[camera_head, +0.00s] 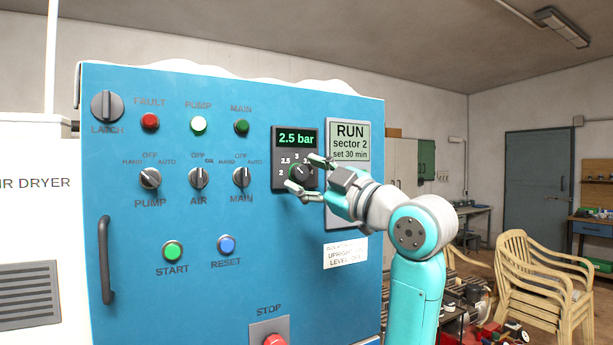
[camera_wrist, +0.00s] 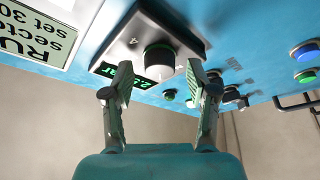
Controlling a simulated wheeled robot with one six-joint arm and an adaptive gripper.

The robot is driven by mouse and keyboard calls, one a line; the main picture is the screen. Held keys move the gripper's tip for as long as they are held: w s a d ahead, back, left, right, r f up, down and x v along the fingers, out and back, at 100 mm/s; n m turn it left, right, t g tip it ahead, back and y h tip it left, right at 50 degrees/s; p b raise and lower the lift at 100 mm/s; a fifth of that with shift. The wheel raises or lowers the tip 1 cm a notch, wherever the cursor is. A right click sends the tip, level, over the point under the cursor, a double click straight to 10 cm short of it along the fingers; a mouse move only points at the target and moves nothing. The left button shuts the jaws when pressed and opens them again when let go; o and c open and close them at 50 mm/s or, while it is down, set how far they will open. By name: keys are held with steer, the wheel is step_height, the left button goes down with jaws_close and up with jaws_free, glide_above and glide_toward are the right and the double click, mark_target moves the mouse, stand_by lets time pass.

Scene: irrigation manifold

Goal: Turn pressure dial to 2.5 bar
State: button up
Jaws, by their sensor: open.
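The pressure dial is a dark knob on a black panel (camera_head: 283,185) on the blue cabinet, with scale marks around it. Its green display (camera_head: 297,139) reads 2.5 bar. In the wrist view the dial (camera_wrist: 159,58) shows as a round knob just beyond the fingertips. My gripper (camera_head: 308,174) is in front of the dial, coming from the right, and hides part of it in the head view. In the wrist view my gripper (camera_wrist: 157,80) is open, one finger on either side of the knob's line, with a visible gap and nothing held between them.
A sign (camera_head: 349,142) reading "RUN sector 2 set 30 min" is right of the dial, partly behind my gripper. Selector switches (camera_head: 198,178), indicator lamps, start and reset buttons and a red stop button (camera_head: 275,340) share the cabinet face. Stacked chairs (camera_head: 545,270) stand at right.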

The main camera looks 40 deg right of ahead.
steer(key=v, duration=1.1)
steer(key=shift+s, duration=0.3)
